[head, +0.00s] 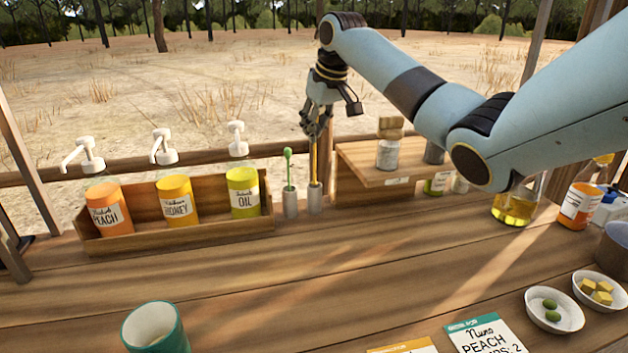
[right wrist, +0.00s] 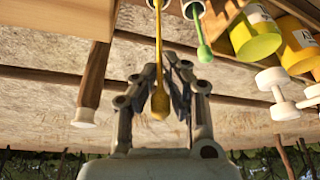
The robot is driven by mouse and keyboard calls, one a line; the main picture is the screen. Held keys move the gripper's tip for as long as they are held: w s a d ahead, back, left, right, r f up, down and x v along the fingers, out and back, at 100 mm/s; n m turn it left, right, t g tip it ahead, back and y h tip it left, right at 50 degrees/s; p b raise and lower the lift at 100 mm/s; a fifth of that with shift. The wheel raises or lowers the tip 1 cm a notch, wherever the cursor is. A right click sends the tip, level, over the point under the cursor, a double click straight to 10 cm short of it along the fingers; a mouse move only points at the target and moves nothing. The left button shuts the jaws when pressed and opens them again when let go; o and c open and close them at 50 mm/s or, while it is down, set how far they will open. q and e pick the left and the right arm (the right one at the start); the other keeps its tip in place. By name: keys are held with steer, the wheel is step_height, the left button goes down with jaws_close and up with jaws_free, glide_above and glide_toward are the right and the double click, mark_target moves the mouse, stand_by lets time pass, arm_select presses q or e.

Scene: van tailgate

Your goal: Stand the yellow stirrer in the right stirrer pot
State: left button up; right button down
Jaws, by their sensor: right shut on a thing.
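The yellow stirrer (head: 314,162) is upright between the fingers of my right gripper (head: 316,128), which is shut on it near its top. Its lower end meets the mouth of the right stirrer pot (head: 315,200) and appears to be inside it. In the right wrist view the yellow stirrer (right wrist: 158,45) runs from the fingers (right wrist: 165,80) to the right pot's mouth (right wrist: 152,3); its knob end is between the fingers. The left stirrer pot (head: 290,206) holds a green stirrer (head: 288,172). My left gripper is out of view.
A teal cup (head: 178,343), cards (head: 486,336) and white dishes (head: 570,316) are in front. The middle counter is clear.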

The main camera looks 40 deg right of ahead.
mark_target(315, 182)
step_height(315, 182, down, 4)
steer(key=shift+r, duration=0.1)
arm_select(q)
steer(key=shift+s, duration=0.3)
arm_select(e)
steer(key=shift+f, duration=1.8)
steer(key=c, duration=1.5)
jaws_free()
steer(key=shift+f, duration=0.1)
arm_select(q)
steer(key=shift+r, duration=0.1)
arm_select(e)
steer(key=v, duration=1.2)
